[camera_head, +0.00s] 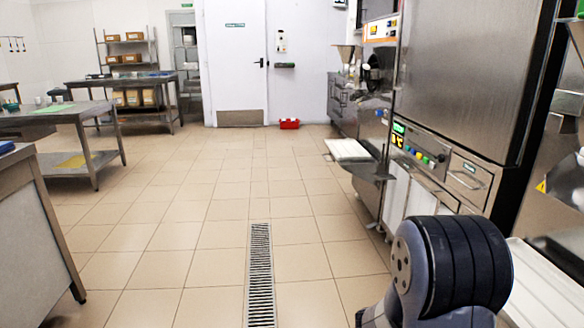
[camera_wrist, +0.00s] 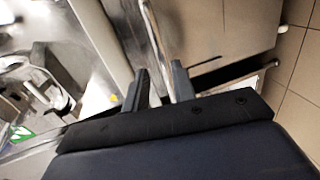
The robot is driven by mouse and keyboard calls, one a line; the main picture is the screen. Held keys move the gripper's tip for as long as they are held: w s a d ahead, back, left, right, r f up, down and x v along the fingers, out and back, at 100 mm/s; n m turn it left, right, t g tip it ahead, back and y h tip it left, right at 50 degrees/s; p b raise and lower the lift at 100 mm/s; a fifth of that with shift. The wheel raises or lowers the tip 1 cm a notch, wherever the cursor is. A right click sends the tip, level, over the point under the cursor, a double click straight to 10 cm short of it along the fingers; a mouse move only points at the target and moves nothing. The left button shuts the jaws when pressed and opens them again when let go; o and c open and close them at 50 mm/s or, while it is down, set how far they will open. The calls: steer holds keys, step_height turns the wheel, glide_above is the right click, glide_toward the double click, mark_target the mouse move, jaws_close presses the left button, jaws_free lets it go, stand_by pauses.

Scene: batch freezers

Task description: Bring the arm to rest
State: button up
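In the head view my arm (camera_head: 455,265) shows as a dark, rounded joint at the lower right, in front of the machine. The rest of the arm is out of that view or hidden, and the gripper does not show there. In the wrist view the two fingers of my gripper (camera_wrist: 159,70) stand apart with a gap between them. I see nothing held; a metal edge shows in the gap, apparently behind the fingers. Steel panels and blurred equipment fill the wrist view's background.
A steel batch freezer (camera_head: 465,80) with a control panel (camera_head: 420,148) stands close on the right, a white tray (camera_head: 348,150) jutting from the machines beyond. Steel tables (camera_head: 75,112) stand on the left. The tiled floor with a drain grate (camera_head: 261,275) is clear towards the white door (camera_head: 236,60).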

steer(key=x, duration=0.3)
steer(key=shift+d+f, duration=0.15)
steer(key=shift+d, duration=0.2)
steer(key=shift+f+b, duration=0.45)
steer(key=shift+f, duration=0.25)
